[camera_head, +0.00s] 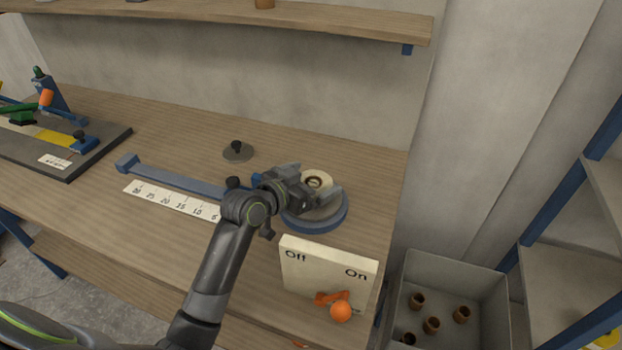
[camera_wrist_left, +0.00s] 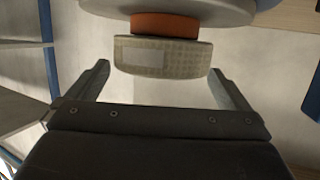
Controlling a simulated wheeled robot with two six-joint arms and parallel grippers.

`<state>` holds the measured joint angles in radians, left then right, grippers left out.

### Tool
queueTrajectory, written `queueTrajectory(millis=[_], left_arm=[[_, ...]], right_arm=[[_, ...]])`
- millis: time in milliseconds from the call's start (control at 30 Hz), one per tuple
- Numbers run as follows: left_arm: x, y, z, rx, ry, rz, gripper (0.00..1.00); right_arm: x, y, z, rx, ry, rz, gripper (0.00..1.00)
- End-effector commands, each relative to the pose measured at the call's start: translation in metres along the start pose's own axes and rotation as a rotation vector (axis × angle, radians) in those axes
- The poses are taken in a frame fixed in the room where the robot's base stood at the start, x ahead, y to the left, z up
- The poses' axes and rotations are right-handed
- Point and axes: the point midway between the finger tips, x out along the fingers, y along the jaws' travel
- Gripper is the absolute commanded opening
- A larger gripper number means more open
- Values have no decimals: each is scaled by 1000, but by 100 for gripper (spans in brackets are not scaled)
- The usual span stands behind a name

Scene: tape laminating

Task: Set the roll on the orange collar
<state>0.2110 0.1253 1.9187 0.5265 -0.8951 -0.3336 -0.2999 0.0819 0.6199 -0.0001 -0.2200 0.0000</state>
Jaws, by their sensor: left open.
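The cream tape roll (camera_head: 319,181) is over the round blue-rimmed turntable (camera_head: 318,224). In the left wrist view, which looks upside down, the roll (camera_wrist_left: 162,58) lies flat against the orange collar (camera_wrist_left: 164,24), slightly tilted in the picture. The collar is between the roll and the grey disc (camera_wrist_left: 225,10). My left gripper (camera_head: 313,190) is open. In the left wrist view its fingers (camera_wrist_left: 160,80) stand on either side of the roll, with a gap at each side. The collar is hidden in the head view. My right gripper is not seen.
An Off/On panel (camera_head: 325,268) with an orange-knobbed lever (camera_head: 340,311) stands in front of the turntable. A blue bar (camera_head: 185,180) and a number scale (camera_head: 165,198) lie left. A black-knobbed disc (camera_head: 238,152) sits behind. A grey bin (camera_head: 455,270) holds several brown cores.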

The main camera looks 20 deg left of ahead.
Motion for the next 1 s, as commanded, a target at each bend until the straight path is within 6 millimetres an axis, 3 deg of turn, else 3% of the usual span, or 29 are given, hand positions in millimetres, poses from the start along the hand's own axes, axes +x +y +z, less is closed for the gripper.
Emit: queueTrajectory(millis=[267, 700, 1000], left_arm=[[-6, 0, -15, 3, 0, 0, 100], [-88, -1, -11, 6, -1, -2, 100], [-120, 0, -11, 2, -1, 0, 100]], right_arm=[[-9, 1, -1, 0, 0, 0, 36], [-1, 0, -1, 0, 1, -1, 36], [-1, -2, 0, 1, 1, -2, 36]])
